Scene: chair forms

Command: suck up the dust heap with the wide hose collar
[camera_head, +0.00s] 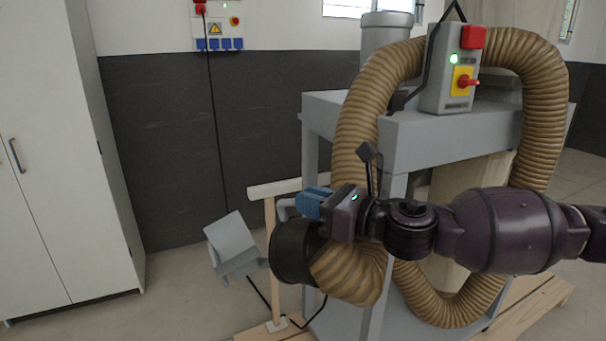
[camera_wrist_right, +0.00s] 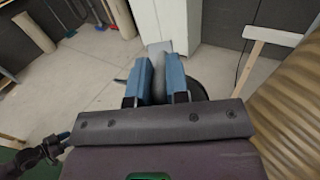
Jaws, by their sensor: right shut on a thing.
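The thick ribbed tan hose (camera_head: 355,270) ends in a wide black collar (camera_head: 292,252), tilted, its mouth turned to the left. My right gripper (camera_head: 305,204) is shut on the collar from above. In the right wrist view its blue fingers (camera_wrist_right: 160,72) have a grey piece between them, and part of the dark collar (camera_wrist_right: 212,88) shows beside them. A dark jointed arm part with a small blue tip (camera_wrist_right: 62,136), probably my left gripper, shows at the lower left there; its jaws are unclear. I cannot make out a dust heap in either view.
The grey extractor machine (camera_head: 440,130) with a switch box (camera_head: 453,70) stands at the right. A grey angled piece (camera_head: 233,247) is close left of the collar, near a wooden stand (camera_head: 270,225). A white cabinet (camera_head: 60,160) is at the left. Bare floor (camera_head: 180,300) lies between.

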